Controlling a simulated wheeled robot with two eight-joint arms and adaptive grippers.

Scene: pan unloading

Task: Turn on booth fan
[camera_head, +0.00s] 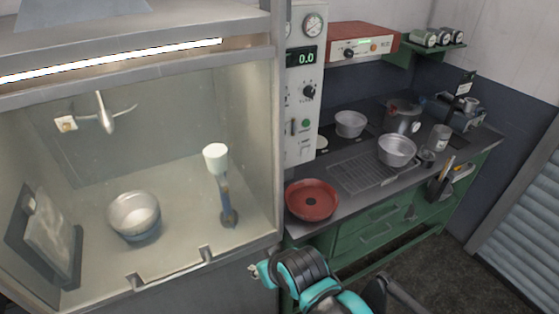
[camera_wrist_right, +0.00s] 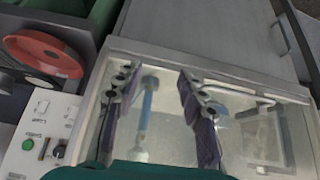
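The spray-booth-like glass cabinet (camera_head: 190,245) stands at the left, with a grey bladed, fan-like part (camera_head: 105,115) inside. The white control panel (camera_head: 300,145) beside it carries a display reading 0.0, a gauge, a black knob (camera_head: 309,91) and a green button (camera_head: 306,123). In the right wrist view, the panel (camera_wrist_right: 38,125) is at lower left with its green button (camera_wrist_right: 27,144) and black knob (camera_wrist_right: 59,151). My right gripper (camera_wrist_right: 160,95) is open and empty in front of the booth, apart from the panel. My left gripper is not in view.
Right of the panel, a red pan (camera_head: 312,200) and metal pots (camera_head: 397,150) sit on a dark counter. Floor (camera_head: 440,270) is clear in front of the green drawers.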

